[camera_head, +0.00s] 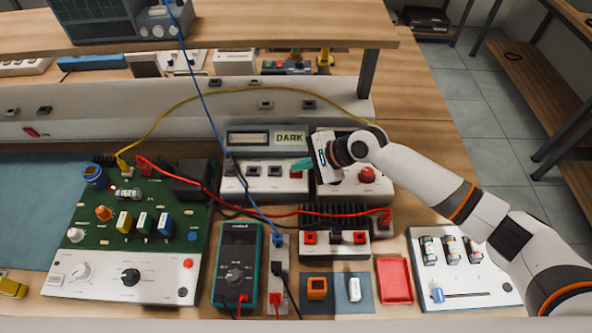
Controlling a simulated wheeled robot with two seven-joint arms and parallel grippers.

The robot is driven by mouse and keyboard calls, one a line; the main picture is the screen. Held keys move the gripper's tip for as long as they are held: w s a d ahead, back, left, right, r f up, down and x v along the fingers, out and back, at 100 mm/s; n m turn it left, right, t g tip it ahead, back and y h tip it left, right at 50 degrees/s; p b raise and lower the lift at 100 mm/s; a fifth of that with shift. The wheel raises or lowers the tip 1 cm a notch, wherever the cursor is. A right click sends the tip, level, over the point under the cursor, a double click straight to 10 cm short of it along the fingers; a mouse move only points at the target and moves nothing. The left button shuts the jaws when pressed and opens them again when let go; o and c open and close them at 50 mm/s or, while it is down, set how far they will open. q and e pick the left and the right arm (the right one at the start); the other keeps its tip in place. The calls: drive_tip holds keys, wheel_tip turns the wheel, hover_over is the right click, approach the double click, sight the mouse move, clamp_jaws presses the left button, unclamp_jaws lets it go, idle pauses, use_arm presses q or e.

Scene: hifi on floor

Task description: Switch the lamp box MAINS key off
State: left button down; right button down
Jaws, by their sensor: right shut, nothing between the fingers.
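A white box (262,187) with a dark top panel stands at the middle of the bench. Its display reads "DARK" (289,138), and I take it for the lamp box. A row of small keys (264,171) lies along its front face. A red key (296,174) is at the right end. The key labels are too small to read, so I cannot tell which is MAINS. My right gripper (302,164) comes in from the right. Its teal fingertips are shut and empty, just above the red key; I cannot tell whether they touch. My left gripper is out of view.
A white box with a red knob (367,175) sits right of it, partly behind my arm. A green circuit board (150,215) stands left. A multimeter (236,268) and a red tray (394,280) are in front. Blue, red and yellow cables (215,128) cross the area.

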sight(301, 174)
drive_tip(key=shift+f, duration=0.2)
idle(0.4)
drive_tip(key=shift+f, duration=0.25)
drive_tip(key=shift+r+p, duration=0.45)
drive_tip(key=shift+p, duration=0.6)
wheel_tip(301, 174, up, 6)
drive_tip(key=p, duration=0.6)
drive_tip(key=shift+p, duration=0.4)
